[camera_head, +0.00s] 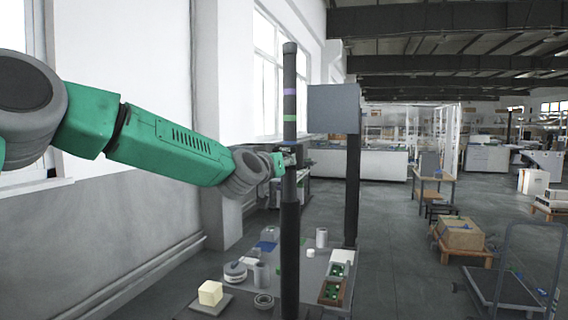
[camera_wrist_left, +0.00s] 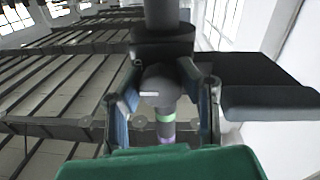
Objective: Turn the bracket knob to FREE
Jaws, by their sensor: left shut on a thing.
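My left arm reaches in from the left in the head view, and its gripper (camera_head: 284,160) is at the near dark column (camera_head: 290,215), at the height of the bracket. In the left wrist view, the two fingers of my left gripper stand on either side of a rounded dark grey knob (camera_wrist_left: 158,82) and are shut on it. A short pale pointer shows on the knob. A dark collar of the bracket (camera_wrist_left: 165,50) sits just beyond it on the column. Green and purple bands mark the column. I cannot read any FREE label. My right gripper is in neither view.
A grey box (camera_head: 333,108) is at the second column, right of the near one.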

